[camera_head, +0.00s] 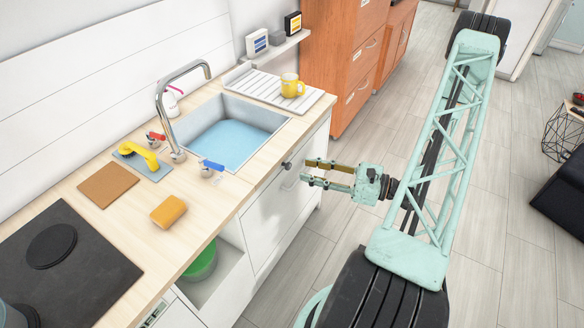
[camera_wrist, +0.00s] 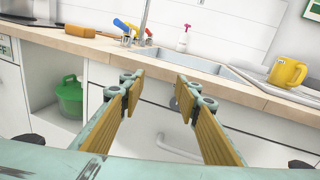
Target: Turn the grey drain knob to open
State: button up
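The grey drain knob (camera_head: 286,165) is a small dark round knob on the white cabinet front, just below the counter edge by the sink (camera_head: 228,132). The sink holds blue water. In the wrist view the knob (camera_wrist: 173,102) shows partly, close beside the right finger. My gripper (camera_head: 306,171) is open and empty, its two fingers pointing at the cabinet front. Its fingertips are near the knob, with what looks like a small gap. In the wrist view the gripper (camera_wrist: 158,80) has its fingers spread wide apart.
A bar handle (camera_wrist: 175,148) sits below the knob. A yellow mug (camera_head: 291,85) is on the drainboard. An orange sponge (camera_head: 168,211) lies on the counter. Open floor is right of the cabinets.

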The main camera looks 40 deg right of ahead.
aim_at(290, 167)
jog(key=s+d+f+m+t+h, duration=0.1)
jog(key=s+d+f+m+h, duration=0.2)
jog(key=f, duration=0.3)
jog(key=shift+s+d+f+m+t+h, duration=0.15)
jog(key=shift+d+f+m+t+h, duration=0.2)
jog(key=shift+d+h, duration=0.2)
jog(key=shift+x, duration=6.9)
jog(key=shift+c, duration=0.4)
jog(key=c, duration=0.7)
